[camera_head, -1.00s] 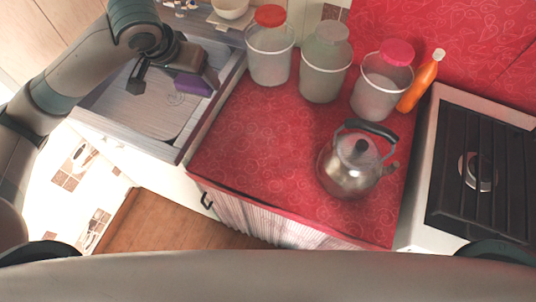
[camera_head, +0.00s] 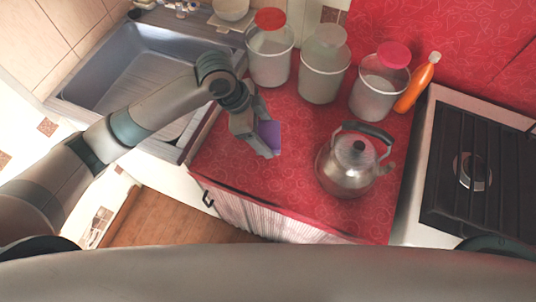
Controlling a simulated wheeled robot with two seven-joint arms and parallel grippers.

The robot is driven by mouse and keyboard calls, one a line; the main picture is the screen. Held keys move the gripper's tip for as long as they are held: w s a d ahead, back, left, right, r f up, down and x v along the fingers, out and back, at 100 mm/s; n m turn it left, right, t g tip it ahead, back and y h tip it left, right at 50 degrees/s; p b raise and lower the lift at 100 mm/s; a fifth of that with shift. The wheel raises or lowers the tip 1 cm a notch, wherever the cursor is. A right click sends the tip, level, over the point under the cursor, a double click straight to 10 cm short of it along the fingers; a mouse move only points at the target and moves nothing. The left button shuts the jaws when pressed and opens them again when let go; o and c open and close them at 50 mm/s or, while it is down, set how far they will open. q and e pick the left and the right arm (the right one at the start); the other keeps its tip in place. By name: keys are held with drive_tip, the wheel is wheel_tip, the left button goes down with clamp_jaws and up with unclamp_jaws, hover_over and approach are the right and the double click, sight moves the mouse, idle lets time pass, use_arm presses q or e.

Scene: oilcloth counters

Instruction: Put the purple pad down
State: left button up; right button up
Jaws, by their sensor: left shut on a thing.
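The purple pad (camera_head: 269,134) is in my left gripper (camera_head: 268,147), which is shut on it. The gripper and pad are over the left part of the red oilcloth counter (camera_head: 228,167), to the left of the kettle. I cannot tell whether the pad touches the counter. Part of the pad is hidden by the gripper fingers. My right gripper is not in view.
A metal kettle (camera_head: 345,170) stands to the right of the pad. Several lidded jars, one of them with a red lid (camera_head: 270,55), line the back, with an orange bottle (camera_head: 418,83) beside them. A sink (camera_head: 110,75) is left and a stove (camera_head: 478,170) right. Counter between gripper and kettle is clear.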

use_arm(q)
drive_tip(key=shift+f, duration=0.55)
wheel_tip(320, 180, down, 5)
drive_tip(key=shift+r+p, duration=0.2)
drive_tip(key=shift+p, duration=0.55)
drive_tip(key=shift+f, duration=0.3)
wheel_tip(320, 180, down, 3)
drive_tip(key=shift+f+p, duration=0.2)
drive_tip(key=shift+p, duration=0.3)
drive_tip(key=shift+f, duration=0.2)
